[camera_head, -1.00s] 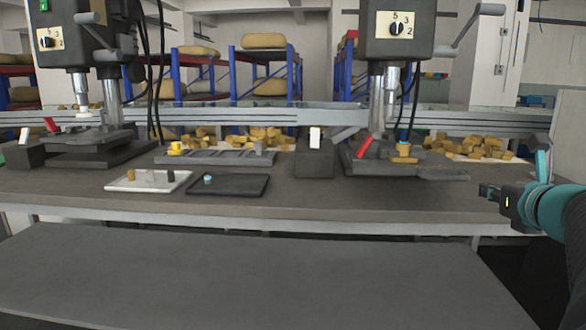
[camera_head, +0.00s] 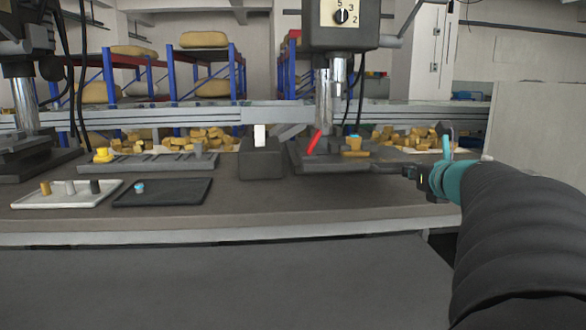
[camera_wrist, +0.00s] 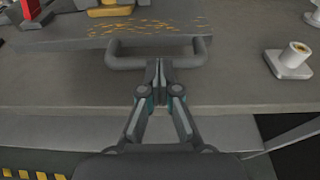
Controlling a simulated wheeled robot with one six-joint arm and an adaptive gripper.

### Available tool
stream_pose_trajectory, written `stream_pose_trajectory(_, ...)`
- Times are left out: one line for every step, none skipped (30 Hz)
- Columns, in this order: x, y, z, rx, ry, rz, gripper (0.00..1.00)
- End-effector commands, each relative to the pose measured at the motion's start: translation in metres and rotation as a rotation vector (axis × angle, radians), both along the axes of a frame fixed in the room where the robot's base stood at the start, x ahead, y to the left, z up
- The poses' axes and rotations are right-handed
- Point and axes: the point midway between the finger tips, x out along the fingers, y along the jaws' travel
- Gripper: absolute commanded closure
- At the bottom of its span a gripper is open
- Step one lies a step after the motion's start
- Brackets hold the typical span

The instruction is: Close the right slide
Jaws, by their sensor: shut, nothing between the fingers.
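The right slide (camera_wrist: 150,30) is a flat grey plate with brass shavings, seen at the top of the wrist view. A dark U-shaped handle (camera_wrist: 124,63) sticks out from its near edge. My gripper (camera_wrist: 161,64) is shut and empty, with its fingertips at the middle of the handle bar; whether they touch it I cannot tell. In the head view the slide (camera_head: 388,167) juts right from the base of the right press (camera_head: 341,40). My gripper (camera_head: 408,171) is at its outer end, where the handle is hard to make out.
A red lever (camera_head: 313,141) and a brass part (camera_head: 352,153) are at the press. A flanged cylinder (camera_wrist: 292,60) stands right of the handle in the wrist view. A white tray (camera_head: 66,201) and a black tray (camera_head: 161,191) lie on the bench's left, with bare bench between them and my gripper.

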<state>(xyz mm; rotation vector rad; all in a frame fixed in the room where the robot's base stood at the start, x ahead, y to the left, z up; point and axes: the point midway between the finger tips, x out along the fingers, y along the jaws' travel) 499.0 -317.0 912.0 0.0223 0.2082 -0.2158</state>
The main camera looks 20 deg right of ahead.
Motion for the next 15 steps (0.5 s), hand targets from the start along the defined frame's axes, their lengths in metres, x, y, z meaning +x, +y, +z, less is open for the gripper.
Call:
stream_pose_trajectory(-0.0002, -0.002, -0.0007, 0.0, 0.0, -0.003, 1.0)
stream_pose_trajectory(-0.0002, -0.0028, -0.0007, 0.0, 0.0, -0.004, 1.0)
stream_pose_trajectory(-0.0007, -0.004, -0.0007, 0.0, 0.0, -0.007, 1.0)
stream_pose_trajectory(-0.001, -0.0046, -0.0007, 0.0, 0.0, -0.008, 1.0)
stream_pose_trajectory(-0.001, -0.0048, -0.0007, 0.0, 0.0, -0.008, 1.0)
stream_pose_trajectory(-0.0015, -0.0055, -0.0007, 0.0, 0.0, -0.009, 1.0)
stream_pose_trajectory(-0.0017, -0.0059, -0.0006, 0.0, 0.0, -0.01, 1.0)
stream_pose_trajectory(-0.0019, -0.0061, -0.0006, 0.0, 0.0, -0.011, 1.0)
stream_pose_trajectory(-0.0021, -0.0063, -0.0007, 0.0, 0.0, -0.011, 1.0)
stream_pose_trajectory(-0.0022, -0.0064, -0.0007, 0.001, 0.0, -0.011, 1.0)
stream_pose_trajectory(-0.0022, -0.0065, -0.0007, 0.001, 0.0, -0.011, 1.0)
stream_pose_trajectory(-0.0021, -0.0064, -0.0007, 0.001, 0.0, -0.011, 1.0)
stream_pose_trajectory(-0.0018, -0.0065, -0.0006, 0.001, 0.0, -0.011, 1.0)
stream_pose_trajectory(-0.001, -0.0064, -0.0007, 0.001, 0.0, -0.011, 1.0)
stream_pose_trajectory(0.0004, -0.0065, -0.0008, 0.001, 0.001, -0.01, 1.0)
